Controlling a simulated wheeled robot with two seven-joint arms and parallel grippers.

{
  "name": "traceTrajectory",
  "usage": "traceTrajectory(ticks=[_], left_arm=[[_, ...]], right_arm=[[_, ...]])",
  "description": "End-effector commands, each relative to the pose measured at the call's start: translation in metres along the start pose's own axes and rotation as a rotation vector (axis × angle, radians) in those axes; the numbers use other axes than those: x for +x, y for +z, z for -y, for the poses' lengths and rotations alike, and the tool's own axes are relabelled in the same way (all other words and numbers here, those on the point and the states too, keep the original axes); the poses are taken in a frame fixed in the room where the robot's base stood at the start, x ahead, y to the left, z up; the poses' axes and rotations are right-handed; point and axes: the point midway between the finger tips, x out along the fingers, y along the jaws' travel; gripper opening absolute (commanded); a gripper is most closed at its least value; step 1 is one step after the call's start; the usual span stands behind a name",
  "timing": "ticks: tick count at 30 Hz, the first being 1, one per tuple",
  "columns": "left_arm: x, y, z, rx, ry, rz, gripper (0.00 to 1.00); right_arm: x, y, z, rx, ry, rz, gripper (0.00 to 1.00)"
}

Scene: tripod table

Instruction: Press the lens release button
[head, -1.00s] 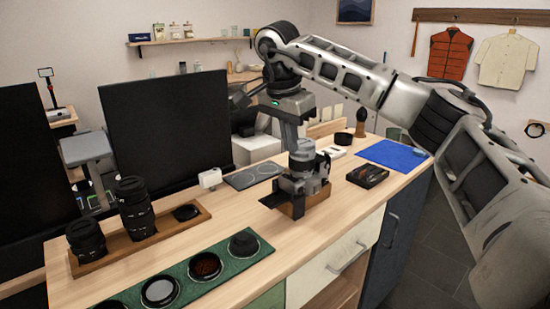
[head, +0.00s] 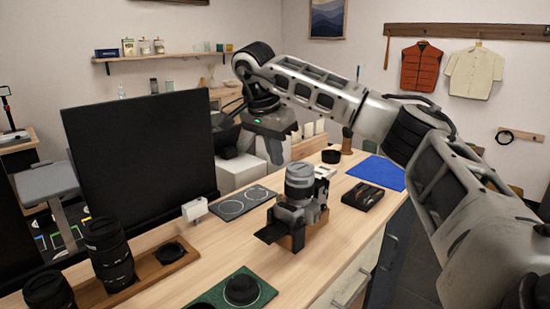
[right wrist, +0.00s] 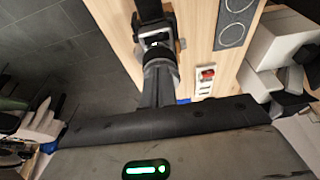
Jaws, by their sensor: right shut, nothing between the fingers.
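The camera (head: 292,212) sits on a wooden stand (head: 310,231) on the bench, with its grey lens (head: 299,180) pointing up. I cannot make out the lens release button. My right gripper (head: 274,158) is shut and empty, pointing down behind and left of the lens in the head view, apparently apart from it. In the right wrist view its fingers (right wrist: 160,80) reach toward the camera (right wrist: 155,35) and hide part of it. My left gripper is not in view.
A tray (head: 150,266) with black lenses (head: 110,250) stands at the left. A green mat (head: 260,293) with a black cap lies in front, and a grey mat (head: 243,203) lies behind. A black tray (head: 362,196) and blue cloth (head: 378,173) lie right. A monitor (head: 140,150) stands behind.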

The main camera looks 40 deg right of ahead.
Motion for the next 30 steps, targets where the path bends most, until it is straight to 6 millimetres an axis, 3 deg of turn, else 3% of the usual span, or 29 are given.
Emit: traceTrajectory(ticks=[9, 15, 21, 30], left_arm=[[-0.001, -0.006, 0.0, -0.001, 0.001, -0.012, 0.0], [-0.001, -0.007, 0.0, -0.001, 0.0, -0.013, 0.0], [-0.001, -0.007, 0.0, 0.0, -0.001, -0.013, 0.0], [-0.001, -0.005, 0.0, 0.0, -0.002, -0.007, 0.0]], right_arm=[[0.07, 0.0, -0.001, 0.001, 0.004, 0.0, 0.0], [0.097, 0.008, -0.001, 0.0, 0.003, -0.001, 0.0], [0.107, 0.011, -0.001, 0.001, 0.001, 0.0, 0.0], [0.108, 0.011, -0.001, 0.001, 0.0, 0.0, 0.0]])
